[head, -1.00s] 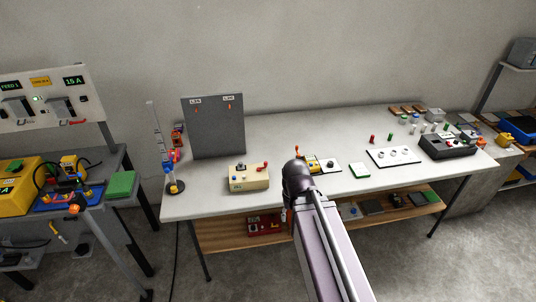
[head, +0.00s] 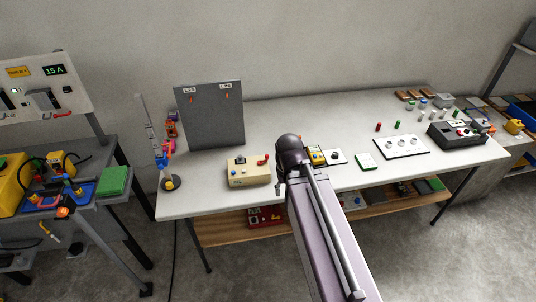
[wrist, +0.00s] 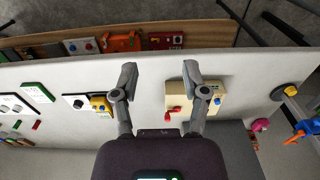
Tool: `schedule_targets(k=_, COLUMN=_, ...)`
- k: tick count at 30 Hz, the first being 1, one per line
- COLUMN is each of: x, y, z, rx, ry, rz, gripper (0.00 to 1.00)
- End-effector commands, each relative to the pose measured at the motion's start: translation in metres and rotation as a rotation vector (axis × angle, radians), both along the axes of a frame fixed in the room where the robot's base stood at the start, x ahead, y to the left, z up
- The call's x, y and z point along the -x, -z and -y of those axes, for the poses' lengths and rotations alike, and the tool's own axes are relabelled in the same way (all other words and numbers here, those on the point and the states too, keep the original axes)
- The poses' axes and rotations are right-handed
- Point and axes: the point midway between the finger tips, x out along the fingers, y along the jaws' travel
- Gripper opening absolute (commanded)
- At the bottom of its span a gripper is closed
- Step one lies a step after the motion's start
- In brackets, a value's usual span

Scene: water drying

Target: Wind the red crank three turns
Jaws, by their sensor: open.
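A beige box (head: 248,172) stands on the front left part of the white table, with a red crank-like handle (head: 264,159) at its right corner. In the wrist view the beige box (wrist: 182,87) shows behind my right-hand finger, and the red handle (wrist: 173,111) lies between the fingers in the picture. My gripper (wrist: 160,76) is open and empty, with its two fingers spread wide. I cannot tell its height above the table. In the head view my arm hides most of the gripper, right of the beige box.
A grey upright panel (head: 209,113) stands behind the box. A thin stand (head: 169,184) is left of it. A yellow device (head: 316,155) sits close to my arm's right. A shelf (head: 217,231) runs below.

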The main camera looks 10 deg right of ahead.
Motion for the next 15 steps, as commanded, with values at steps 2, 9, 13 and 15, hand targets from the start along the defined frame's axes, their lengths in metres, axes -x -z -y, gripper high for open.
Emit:
schedule_targets(k=2, x=0.000, y=0.000, z=0.000, rx=0.000, ry=0.000, rz=0.000, gripper=0.58)
schedule_targets(k=9, x=-0.002, y=0.000, z=0.000, rx=0.000, ry=-0.009, rz=0.000, gripper=0.58)
schedule_targets(k=13, x=-0.010, y=0.000, z=0.000, rx=0.000, ry=-0.053, rz=0.000, gripper=0.58)
schedule_targets(k=15, x=-0.017, y=-0.001, z=-0.004, rx=0.000, ry=-0.102, rz=0.000, gripper=0.58)
